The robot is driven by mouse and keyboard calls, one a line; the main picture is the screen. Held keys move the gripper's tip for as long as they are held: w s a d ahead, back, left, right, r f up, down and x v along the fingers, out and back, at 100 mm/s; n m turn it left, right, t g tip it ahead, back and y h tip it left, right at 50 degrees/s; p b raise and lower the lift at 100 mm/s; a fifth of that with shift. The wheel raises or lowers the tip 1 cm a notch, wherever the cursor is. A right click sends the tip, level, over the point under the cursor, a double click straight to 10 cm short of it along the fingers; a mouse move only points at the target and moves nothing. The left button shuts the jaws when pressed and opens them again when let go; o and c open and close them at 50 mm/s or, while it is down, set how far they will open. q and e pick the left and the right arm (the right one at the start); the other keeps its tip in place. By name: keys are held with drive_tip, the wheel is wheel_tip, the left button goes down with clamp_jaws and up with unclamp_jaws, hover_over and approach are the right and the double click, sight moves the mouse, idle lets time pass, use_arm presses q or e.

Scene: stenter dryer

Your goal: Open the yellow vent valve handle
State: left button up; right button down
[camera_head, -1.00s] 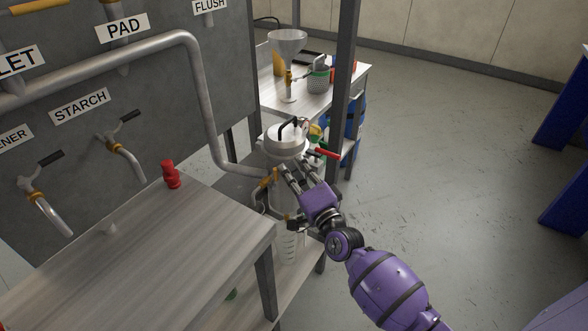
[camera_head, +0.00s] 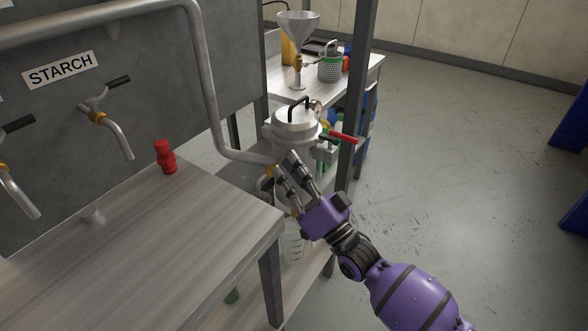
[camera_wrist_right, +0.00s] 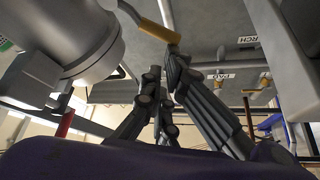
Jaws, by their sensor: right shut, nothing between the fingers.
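The yellow handle (camera_wrist_right: 152,30) shows near the top of the right wrist view, slanting beside the metal vessel, with its lower end close to my fingertips. In the head view only a small yellow-orange part (camera_head: 270,171) shows at the pipe end, beside the lidded steel vessel (camera_head: 296,125); my fingers partly hide that area. My right gripper (camera_head: 286,164) is shut and empty in front of the vessel; its fingers (camera_wrist_right: 163,66) also show in the right wrist view. I cannot tell whether a finger touches the handle. My left gripper is out of view.
A red-handled lever (camera_head: 343,137) sticks out right of the vessel. A grey post (camera_head: 357,90) stands just behind it. A steel table (camera_head: 150,245) with a red fitting (camera_head: 165,157) is at the left.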

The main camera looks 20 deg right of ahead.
drive_tip(key=shift+s+a+f+n+g+y+b, duration=0.35)
drive_tip(key=shift+f+n+g+y+b, duration=0.5)
drive_tip(key=shift+n, duration=1)
drive_tip(key=shift+s+a+f+n+g+y+b, duration=0.2)
drive_tip(key=shift+s+a+n+g+y+b, duration=0.35)
drive_tip(key=shift+n+y, duration=1)
drive_tip(key=shift+s+a+f+n+g+y+b, duration=0.1)
drive_tip(key=shift+a+f+n+g+y+b, duration=0.55)
drive_tip(key=shift+n, duration=1.45)
drive_tip(key=shift+d+r+t, duration=0.15)
drive_tip(key=shift+d+t, duration=0.1)
drive_tip(key=shift+d, duration=0.1)
